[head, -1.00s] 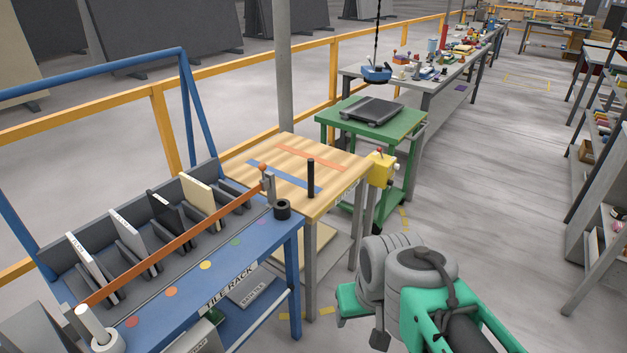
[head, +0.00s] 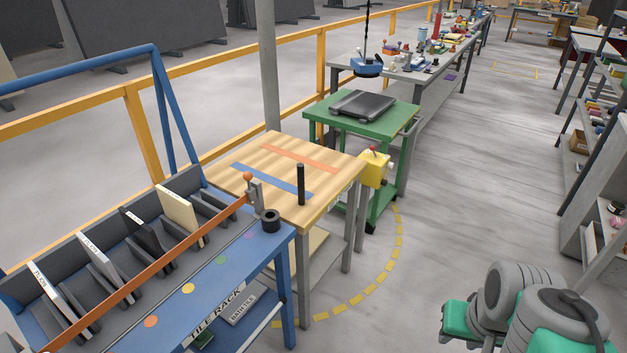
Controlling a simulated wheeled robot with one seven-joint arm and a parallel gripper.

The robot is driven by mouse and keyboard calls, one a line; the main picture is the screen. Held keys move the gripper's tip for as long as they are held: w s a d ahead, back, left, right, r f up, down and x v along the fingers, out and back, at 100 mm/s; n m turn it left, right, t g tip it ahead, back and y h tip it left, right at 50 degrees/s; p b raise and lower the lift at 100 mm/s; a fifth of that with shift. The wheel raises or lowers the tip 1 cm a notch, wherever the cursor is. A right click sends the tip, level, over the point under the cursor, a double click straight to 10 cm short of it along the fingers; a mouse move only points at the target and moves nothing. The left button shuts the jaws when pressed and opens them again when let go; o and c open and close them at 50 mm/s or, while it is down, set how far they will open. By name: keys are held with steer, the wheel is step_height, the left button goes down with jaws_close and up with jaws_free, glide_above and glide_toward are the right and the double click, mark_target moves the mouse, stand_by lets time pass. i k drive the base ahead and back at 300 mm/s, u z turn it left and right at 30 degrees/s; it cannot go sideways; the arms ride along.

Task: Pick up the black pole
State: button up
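The black pole (head: 301,184) stands upright on the wooden-topped table (head: 345,170), near its front right part, beside the end of a blue strip. Nothing touches it from the side. Part of my arm shows at the lower right in grey and green, well away from the pole. My gripper's fingertips cannot be made out in the head view.
The blue tile rack (head: 255,256) with upright tiles and an orange bar (head: 150,275) stands left of the table. A black ring (head: 270,221) sits on its corner. A yellow box (head: 374,169) and a green table (head: 397,122) stand beyond. Floor on the right is open.

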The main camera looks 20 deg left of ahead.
mark_target(300, 166)
steer(key=i, duration=3.3)
steer(key=u, duration=5.25)
steer(key=i, duration=0.5)
steer(key=z, duration=0.1)
